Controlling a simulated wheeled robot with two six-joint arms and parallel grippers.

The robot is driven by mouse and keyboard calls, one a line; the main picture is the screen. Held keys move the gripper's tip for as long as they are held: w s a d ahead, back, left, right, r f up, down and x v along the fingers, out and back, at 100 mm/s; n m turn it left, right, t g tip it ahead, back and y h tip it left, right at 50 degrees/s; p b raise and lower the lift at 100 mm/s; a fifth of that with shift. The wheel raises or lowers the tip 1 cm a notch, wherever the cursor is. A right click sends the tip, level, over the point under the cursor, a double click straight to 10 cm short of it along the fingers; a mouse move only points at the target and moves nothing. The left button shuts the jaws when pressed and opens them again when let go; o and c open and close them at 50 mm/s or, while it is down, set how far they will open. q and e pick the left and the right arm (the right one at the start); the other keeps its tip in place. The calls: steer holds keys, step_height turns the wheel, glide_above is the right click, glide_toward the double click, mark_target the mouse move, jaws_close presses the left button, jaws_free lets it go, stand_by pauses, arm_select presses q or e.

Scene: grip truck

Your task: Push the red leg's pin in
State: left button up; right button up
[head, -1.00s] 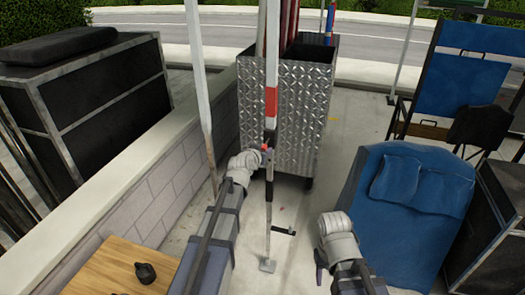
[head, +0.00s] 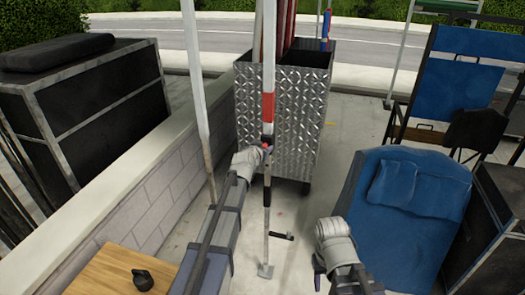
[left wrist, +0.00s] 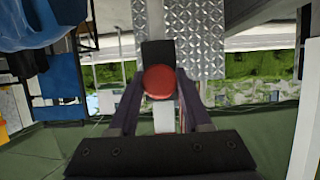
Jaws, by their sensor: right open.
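The red-banded leg (head: 268,105) stands upright in front of the metal cart in the head view. Its pin shows as a small red-orange spot (head: 267,148) on a dark collar. In the left wrist view the pin's round red head (left wrist: 159,82) sits in front of a black block. My left gripper (head: 262,152) is at the pin, its fingers apart on either side of the red head; I cannot tell whether they touch it. My right gripper (head: 318,280) is open and empty, low and right of the leg.
A diamond-plate cart (head: 302,110) holding poles stands close behind the leg. A low block wall (head: 150,195) and a pale pole (head: 197,100) are to the left. A blue padded seat (head: 400,215) is at the right. A crank handle (head: 283,236) sticks out low on the leg.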

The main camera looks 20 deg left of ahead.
arm_select(q)
steer(key=o, duration=0.4)
steer(key=shift+w, duration=0.15)
steer(key=p+v, duration=0.3)
steer(key=v, duration=0.5)
